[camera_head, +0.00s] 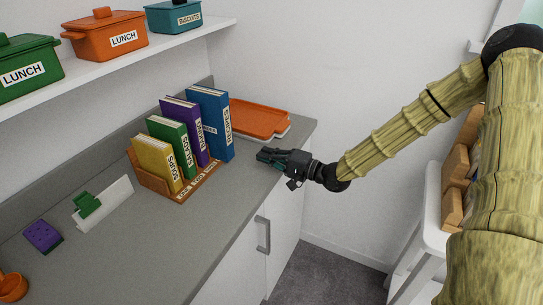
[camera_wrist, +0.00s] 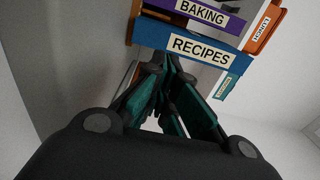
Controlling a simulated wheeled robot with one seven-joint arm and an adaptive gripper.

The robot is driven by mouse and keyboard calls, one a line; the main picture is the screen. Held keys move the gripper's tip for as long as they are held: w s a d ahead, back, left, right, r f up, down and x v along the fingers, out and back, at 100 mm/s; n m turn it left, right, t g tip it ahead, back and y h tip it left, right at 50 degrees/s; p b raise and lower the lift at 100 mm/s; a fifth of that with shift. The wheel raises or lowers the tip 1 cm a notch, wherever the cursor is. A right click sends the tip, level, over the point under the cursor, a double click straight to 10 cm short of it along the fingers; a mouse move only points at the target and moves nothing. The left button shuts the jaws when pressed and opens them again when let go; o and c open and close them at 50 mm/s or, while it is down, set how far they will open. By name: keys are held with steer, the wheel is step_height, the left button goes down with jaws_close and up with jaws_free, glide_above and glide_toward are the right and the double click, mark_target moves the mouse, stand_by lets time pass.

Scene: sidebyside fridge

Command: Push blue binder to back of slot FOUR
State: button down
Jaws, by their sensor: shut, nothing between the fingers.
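The blue binder (camera_head: 213,122), labelled RECIPES, stands upright at the right end of a wooden rack (camera_head: 205,191) on the grey counter. In the wrist view the blue binder's labelled spine (camera_wrist: 195,47) lies just beyond my shut fingers (camera_wrist: 165,75).
Purple (camera_head: 187,127), green (camera_head: 171,146) and yellow (camera_head: 158,163) binders fill the rack's left part. An orange tray (camera_head: 260,118) lies behind at the right. A shelf with labelled pots (camera_head: 105,37) hangs above. Bare counter lies in front of the rack.

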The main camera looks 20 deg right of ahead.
mark_target(232, 144)
steer(key=p+x, duration=0.2)
steer(key=x, duration=0.7)
steer(key=shift+a+r, duration=0.15)
steer(key=shift+a, duration=0.05)
steer(key=shift+w+a, duration=0.15)
steer(key=shift+w, duration=0.1)
steer(key=shift+w, duration=0.1)
steer(key=shift+w+a, duration=0.2)
steer(key=shift+a, duration=0.05)
steer(key=b+x, duration=0.2)
steer(key=x, duration=0.3)
steer(key=shift+b, duration=0.4)
steer(key=shift+s+d, duration=0.1)
steer(key=shift+s+d, duration=0.15)
steer(key=shift+s, duration=0.05)
steer(key=b+v, duration=0.1)
steer(key=v, duration=1.2)
steer(key=shift+s+d, duration=0.1)
